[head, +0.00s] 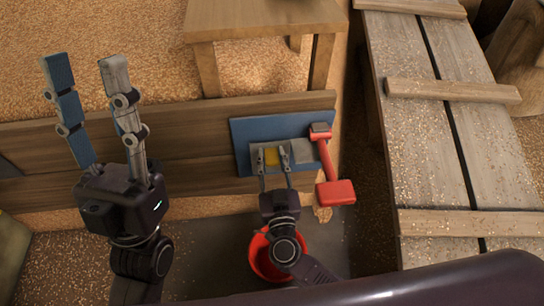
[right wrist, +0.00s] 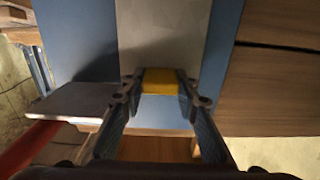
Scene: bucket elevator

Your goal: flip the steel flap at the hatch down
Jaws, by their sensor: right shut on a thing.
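The steel flap shows as a grey plate (right wrist: 165,35) in the right wrist view, on a blue panel (head: 240,130) at the low wooden wall. My right gripper (right wrist: 160,88) is shut on this yellow strip, one finger on each side. Its fingers hide part of the flap in the head view, so its exact tilt is hard to tell. My left gripper (head: 86,75) is open and empty, raised at the left, away from the hatch.
A red lever (head: 328,157) with a red block (head: 335,192) stands just right of my right gripper. A red bucket (head: 260,262) is below, partly hidden by my arm. A wooden table (head: 265,18) stands behind the wall; a plank ramp (head: 425,150) lies at right.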

